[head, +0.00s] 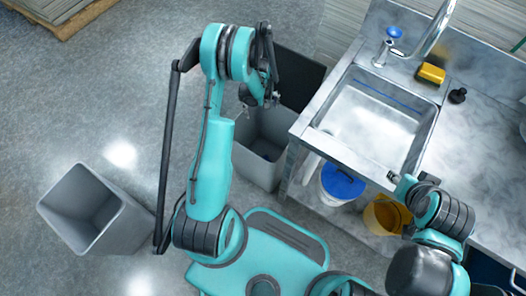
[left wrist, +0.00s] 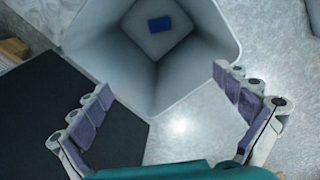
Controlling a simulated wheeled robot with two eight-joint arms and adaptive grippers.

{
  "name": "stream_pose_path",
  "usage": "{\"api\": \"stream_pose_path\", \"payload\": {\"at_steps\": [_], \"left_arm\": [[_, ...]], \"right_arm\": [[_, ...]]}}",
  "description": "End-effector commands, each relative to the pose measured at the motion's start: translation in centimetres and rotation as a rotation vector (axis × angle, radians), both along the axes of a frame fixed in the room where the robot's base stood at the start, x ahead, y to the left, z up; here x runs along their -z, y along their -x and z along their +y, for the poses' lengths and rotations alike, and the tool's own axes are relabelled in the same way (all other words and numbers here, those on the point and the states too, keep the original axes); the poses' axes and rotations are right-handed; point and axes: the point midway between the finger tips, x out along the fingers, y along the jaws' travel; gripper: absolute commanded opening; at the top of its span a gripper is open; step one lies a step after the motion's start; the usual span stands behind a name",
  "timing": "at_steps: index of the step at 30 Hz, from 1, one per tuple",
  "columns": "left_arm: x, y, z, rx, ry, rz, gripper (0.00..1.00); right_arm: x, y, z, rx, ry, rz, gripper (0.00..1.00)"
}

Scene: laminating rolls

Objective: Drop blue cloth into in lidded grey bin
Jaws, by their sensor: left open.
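The lidded grey bin (head: 262,150) stands left of the sink unit, its dark lid (head: 298,75) swung open behind it. The bin also shows in the left wrist view (left wrist: 205,65), with the lid (left wrist: 70,110) at left. The blue cloth (left wrist: 159,24) lies as a small folded patch on the bin's floor; in the head view it is hidden. My left gripper (head: 258,97) is over the bin. In the left wrist view my left gripper (left wrist: 163,84) has its fingers wide apart, with nothing between them. My right arm is at the lower right; its fingers cannot be made out.
A second grey bin (head: 82,208) without a lid stands on the floor at left. The steel sink (head: 372,118) and counter are at right, with a yellow sponge (head: 431,73). A blue-lidded bucket (head: 343,182) and a yellow bucket (head: 384,215) sit below. The left floor is mostly clear.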

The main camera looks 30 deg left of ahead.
Motion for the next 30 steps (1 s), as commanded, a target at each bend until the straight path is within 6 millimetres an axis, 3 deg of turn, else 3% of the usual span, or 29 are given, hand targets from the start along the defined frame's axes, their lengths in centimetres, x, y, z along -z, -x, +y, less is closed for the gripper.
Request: {"api": "stream_pose_path", "payload": {"at_steps": [3,9,26,30], "left_arm": [[-2.4,0.1,0.0,0.000,0.000,0.000,1.00],[-4.6,0.0,0.0,0.000,0.000,0.000,1.00],[-5.0,0.0,0.0,0.001,-0.001,-0.001,1.00],[-6.8,0.0,-0.6,0.033,-0.006,-0.018,1.00]], "right_arm": [[0.0,0.0,0.0,0.000,0.000,0.000,0.40],[0.0,0.0,0.0,0.000,0.000,0.000,0.40],[0.0,0.0,0.0,0.000,0.000,0.000,0.40],[0.0,0.0,0.0,0.000,0.000,0.000,0.40]]}}
